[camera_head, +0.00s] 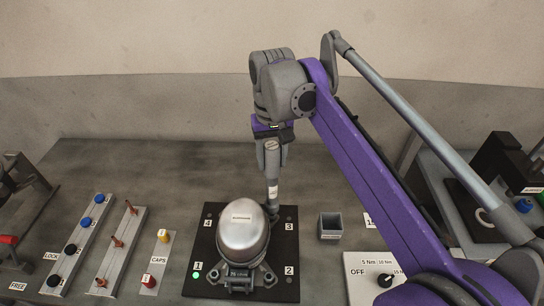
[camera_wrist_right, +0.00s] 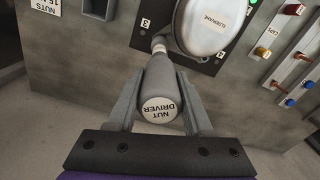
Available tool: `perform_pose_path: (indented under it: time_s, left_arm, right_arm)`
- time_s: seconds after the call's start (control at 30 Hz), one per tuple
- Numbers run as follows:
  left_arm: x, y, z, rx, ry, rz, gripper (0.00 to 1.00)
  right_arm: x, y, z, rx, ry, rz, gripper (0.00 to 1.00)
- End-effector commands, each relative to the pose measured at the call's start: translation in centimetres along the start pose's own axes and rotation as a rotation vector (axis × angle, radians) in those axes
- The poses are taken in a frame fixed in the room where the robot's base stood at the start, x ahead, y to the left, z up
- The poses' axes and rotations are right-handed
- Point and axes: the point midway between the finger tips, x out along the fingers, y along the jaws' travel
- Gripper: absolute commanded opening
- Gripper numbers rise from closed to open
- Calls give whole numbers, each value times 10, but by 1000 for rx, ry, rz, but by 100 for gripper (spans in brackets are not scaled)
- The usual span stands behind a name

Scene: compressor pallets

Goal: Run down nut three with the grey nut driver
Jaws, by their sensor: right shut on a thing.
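My right gripper (camera_head: 271,140) is shut on the grey nut driver (camera_head: 273,180). It holds the driver upright, with the tip down by the rear right foot of the silver compressor (camera_head: 240,232), near the label 3 (camera_head: 289,226). In the right wrist view, the jaws (camera_wrist_right: 160,85) close around the driver's handle (camera_wrist_right: 158,88), whose labelled end faces the camera. The compressor stands on a black plate (camera_head: 199,262) with corners marked 1 to 4. A green light (camera_head: 196,275) shows at corner 1. Nut three is hidden, so I cannot tell whether the driver sits on it. My left gripper is out of view.
A small grey open box (camera_head: 330,225) stands right of the plate. A torque switch panel (camera_head: 366,287) is at front right. To the left are a strip of blue and black knobs (camera_head: 77,240), a strip of copper-coloured parts (camera_head: 119,250) and a caps strip (camera_head: 157,258).

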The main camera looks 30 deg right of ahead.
Motion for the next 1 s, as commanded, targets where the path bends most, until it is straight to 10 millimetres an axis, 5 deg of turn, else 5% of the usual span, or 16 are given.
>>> perform_pose_path:
  time_s: [1.0]
  left_arm:
    - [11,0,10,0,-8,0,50]
  right_arm:
    - [22,0,2,0,0,0,0]
